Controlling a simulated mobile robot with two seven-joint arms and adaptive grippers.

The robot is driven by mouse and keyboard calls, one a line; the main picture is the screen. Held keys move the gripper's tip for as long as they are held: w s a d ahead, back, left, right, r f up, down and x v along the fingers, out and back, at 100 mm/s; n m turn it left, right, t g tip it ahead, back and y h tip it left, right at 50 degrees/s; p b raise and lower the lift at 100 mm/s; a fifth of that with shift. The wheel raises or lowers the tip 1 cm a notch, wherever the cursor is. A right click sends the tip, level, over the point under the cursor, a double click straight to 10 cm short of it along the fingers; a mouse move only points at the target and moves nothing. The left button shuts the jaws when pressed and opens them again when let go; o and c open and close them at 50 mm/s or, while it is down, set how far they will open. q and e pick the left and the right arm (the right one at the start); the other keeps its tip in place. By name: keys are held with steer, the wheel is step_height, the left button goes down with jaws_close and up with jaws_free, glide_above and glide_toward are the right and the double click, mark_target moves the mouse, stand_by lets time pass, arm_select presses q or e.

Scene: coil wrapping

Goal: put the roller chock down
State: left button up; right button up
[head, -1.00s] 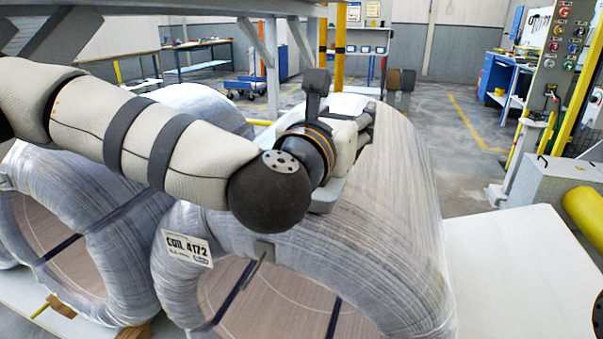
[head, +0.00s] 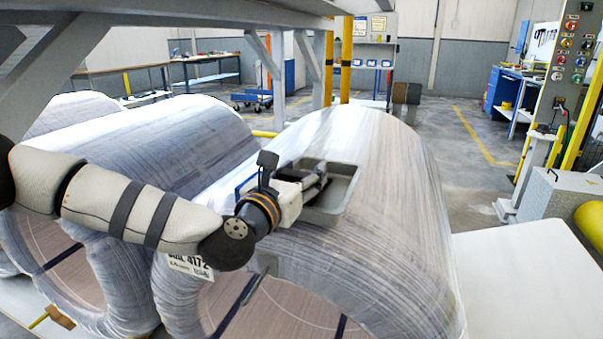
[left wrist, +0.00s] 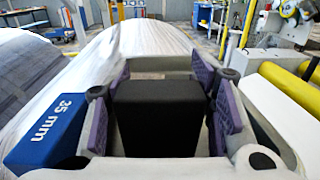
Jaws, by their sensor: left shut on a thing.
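The roller chock (left wrist: 158,117) is a black block between the purple finger pads of my left gripper (left wrist: 165,105) in the left wrist view. My left gripper, which also shows in the head view (head: 316,188), is shut on it. The gripper is over a shallow grey tray (head: 345,203) on top of the wrapped coil (head: 385,170). In the head view the chock is mostly hidden by the gripper, so I cannot tell whether it touches the tray floor. My right gripper is not in view.
A blue block (left wrist: 45,130) marked "35 mm" lies left of the gripper in the left wrist view. Another wrapped coil (head: 170,140) stands to the left. A steel frame beam (head: 200,8) runs overhead. A pale flat surface (head: 520,270) at right is clear.

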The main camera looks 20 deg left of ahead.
arm_select(q)
steer(key=shift+f, duration=0.25)
steer(key=o, duration=1.4)
steer(key=shift+c, duration=0.2)
steer(key=shift+o, duration=0.5)
steer(key=shift+s+r, duration=0.1)
